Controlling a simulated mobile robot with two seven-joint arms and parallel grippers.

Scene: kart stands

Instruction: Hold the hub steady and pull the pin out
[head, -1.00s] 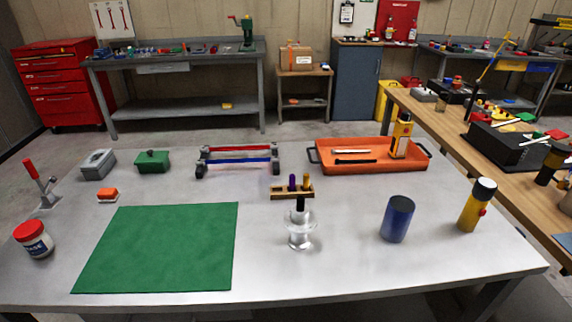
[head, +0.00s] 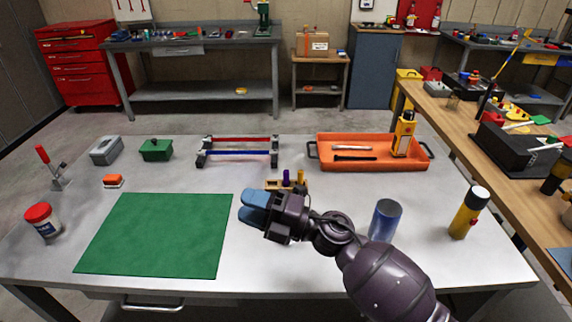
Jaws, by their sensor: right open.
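My right gripper (head: 252,207) reaches in from the lower right, with its blue fingers pointing left over the table near the right edge of the green mat (head: 155,236). It is open, and I see nothing between its fingers. The hub, a shiny silver spool with a black-topped pin upright in it, is not visible now. My right gripper and wrist cover the place where it stood. I cannot tell whether they touch it. My left gripper is not in view.
A small wooden rack (head: 272,184) with purple and yellow pegs stands just behind my right gripper. A blue cylinder (head: 386,218) stands close beside my right arm. A yellow bottle (head: 468,213) is farther right. An orange tray (head: 371,165) lies at the back. The green mat is bare.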

